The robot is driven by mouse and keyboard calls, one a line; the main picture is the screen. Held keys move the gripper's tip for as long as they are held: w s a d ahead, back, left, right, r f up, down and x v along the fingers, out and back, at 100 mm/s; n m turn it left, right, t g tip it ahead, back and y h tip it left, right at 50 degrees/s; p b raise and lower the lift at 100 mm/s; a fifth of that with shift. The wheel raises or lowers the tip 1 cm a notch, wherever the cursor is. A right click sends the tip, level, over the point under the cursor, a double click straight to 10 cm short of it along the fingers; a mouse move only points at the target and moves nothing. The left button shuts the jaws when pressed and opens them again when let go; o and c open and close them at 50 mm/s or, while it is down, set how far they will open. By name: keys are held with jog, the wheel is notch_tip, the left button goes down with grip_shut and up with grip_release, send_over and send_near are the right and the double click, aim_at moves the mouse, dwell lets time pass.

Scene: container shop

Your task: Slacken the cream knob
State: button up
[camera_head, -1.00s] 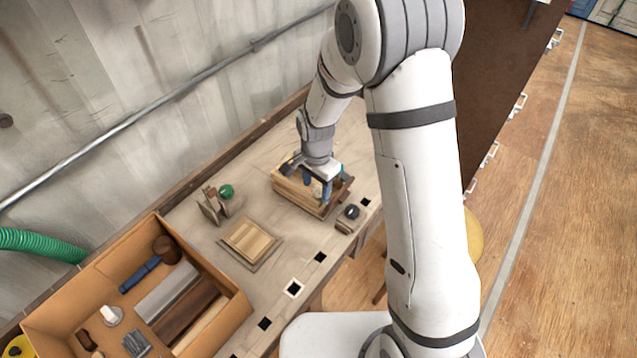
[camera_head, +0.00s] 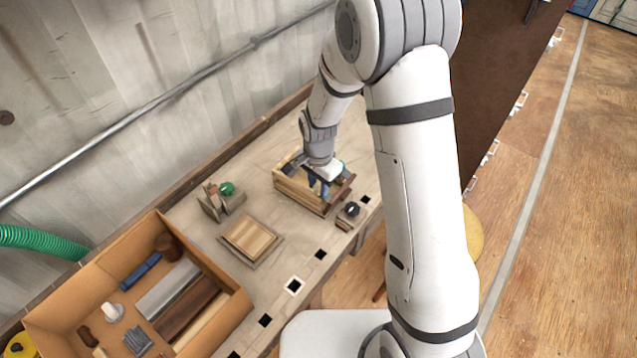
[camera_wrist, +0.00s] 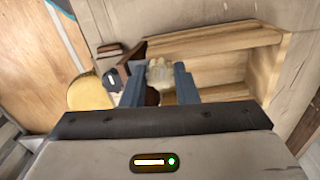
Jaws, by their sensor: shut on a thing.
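The cream knob (camera_wrist: 160,74) shows in the wrist view, at the dark-wood end of an open-topped pale wooden frame (camera_wrist: 225,42). My gripper (camera_wrist: 159,80) has its two blue-grey fingers on either side of the knob, shut on it. In the head view, my gripper (camera_head: 319,186) reaches down into the wooden frame (camera_head: 292,196) on the bench. The knob is hidden there by the gripper and the frame. A dark brown bar shows beside the knob in the wrist view.
A small block with a black knob (camera_head: 352,209) stands right of the frame. A wooden stand with a green knob (camera_head: 227,188) and a flat slatted board (camera_head: 250,238) are to the left. An orange-brown tray (camera_head: 236,312) holds tools and wood pieces.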

jog(key=shift+a, duration=0.15)
jog(key=n+b, duration=0.2)
jog(key=n, duration=0.1)
jog(key=shift+f, duration=0.1)
jog(key=n+b, duration=0.3)
jog(key=n, duration=0.2)
jog(key=n+b, duration=0.1)
jog(key=n, duration=0.4)
jog(key=shift+b, duration=0.3)
jog(key=shift+n+b, duration=0.6)
jog(key=shift+n, duration=1.4)
jog(key=o, duration=1)
